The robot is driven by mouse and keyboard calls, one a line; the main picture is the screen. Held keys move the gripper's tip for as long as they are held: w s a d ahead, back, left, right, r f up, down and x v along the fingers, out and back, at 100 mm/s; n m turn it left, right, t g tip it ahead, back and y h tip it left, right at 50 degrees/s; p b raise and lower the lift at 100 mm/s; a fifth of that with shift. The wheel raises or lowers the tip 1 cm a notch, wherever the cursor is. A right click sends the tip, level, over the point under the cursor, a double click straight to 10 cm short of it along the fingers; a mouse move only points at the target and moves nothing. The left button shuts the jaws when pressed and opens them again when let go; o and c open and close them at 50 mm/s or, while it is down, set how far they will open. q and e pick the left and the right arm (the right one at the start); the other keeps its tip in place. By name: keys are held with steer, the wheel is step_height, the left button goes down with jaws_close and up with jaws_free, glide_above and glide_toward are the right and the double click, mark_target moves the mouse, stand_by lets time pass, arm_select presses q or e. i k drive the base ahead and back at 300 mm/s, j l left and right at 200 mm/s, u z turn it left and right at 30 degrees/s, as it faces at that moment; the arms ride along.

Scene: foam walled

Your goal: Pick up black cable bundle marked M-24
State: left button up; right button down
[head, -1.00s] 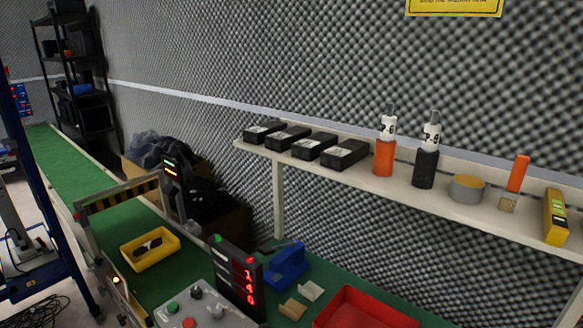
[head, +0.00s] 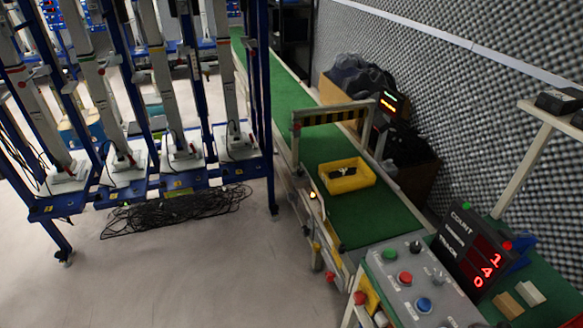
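A tangle of black cable (head: 175,210) lies on the pale floor below the blue rack, left of the conveyor. No M-24 mark can be read on it. Black bundled material (head: 358,76) fills a brown box behind the conveyor, and more dark material (head: 408,145) sits nearer, by the wall. I cannot tell whether either of these is cable. Neither of my grippers is in view.
A blue rack (head: 206,178) with tall white units stands at left. The green conveyor (head: 372,220) carries a yellow tray (head: 330,185) with small dark contents. A control panel (head: 410,292) and count display (head: 474,255) stand at right. The floor at front left is clear.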

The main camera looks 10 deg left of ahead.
mark_target(344, 171)
steer(key=i+j, duration=0.4)
steer(key=i, duration=0.15)
steer(key=i+j+u, duration=0.15)
steer(key=i+j, duration=0.25)
steer(key=i, duration=0.15)
